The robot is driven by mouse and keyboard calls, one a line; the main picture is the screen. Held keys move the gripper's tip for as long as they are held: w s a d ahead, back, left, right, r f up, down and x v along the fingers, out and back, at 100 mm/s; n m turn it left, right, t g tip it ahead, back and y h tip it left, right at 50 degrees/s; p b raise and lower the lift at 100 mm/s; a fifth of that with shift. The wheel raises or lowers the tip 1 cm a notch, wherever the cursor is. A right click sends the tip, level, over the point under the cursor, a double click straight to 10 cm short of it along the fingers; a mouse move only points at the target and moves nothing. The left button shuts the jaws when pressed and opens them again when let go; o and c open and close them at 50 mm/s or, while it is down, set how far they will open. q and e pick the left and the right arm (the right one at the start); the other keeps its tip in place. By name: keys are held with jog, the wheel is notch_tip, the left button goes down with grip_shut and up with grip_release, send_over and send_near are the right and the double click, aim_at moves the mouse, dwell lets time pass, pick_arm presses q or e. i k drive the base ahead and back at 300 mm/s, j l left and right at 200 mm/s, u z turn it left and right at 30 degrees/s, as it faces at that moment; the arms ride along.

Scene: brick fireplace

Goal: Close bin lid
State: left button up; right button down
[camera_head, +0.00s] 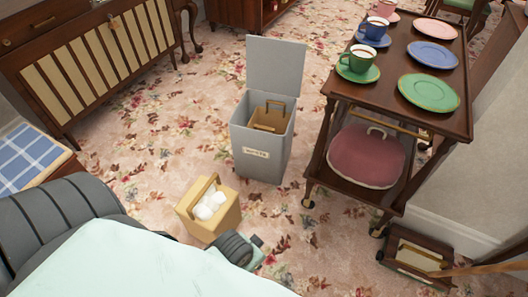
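The grey bin (262,160) stands upright on the carpet in the middle of the head view. A label with writing is on its front. Its lid (276,64) is open and stands roughly upright at the bin's back edge. A brown caddy (268,120) with a handle sits inside the bin, its top showing near the rim.
A tan handled box (208,212) with white round things stands on the carpet in front of the bin. A wooden trolley (443,118) with cups and plates stands close on the right, a pink cushion (367,156) below. A cabinet (95,55) is back left. Carpet left of the bin is clear.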

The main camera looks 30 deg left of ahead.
aim_at(276, 66)
jog(key=i+l, duration=0.15)
jog(key=i+l+u, duration=0.25)
jog(key=u, duration=0.2)
jog(key=i+l+u, duration=0.25)
jog(key=u, duration=0.25)
jog(key=l, duration=0.1)
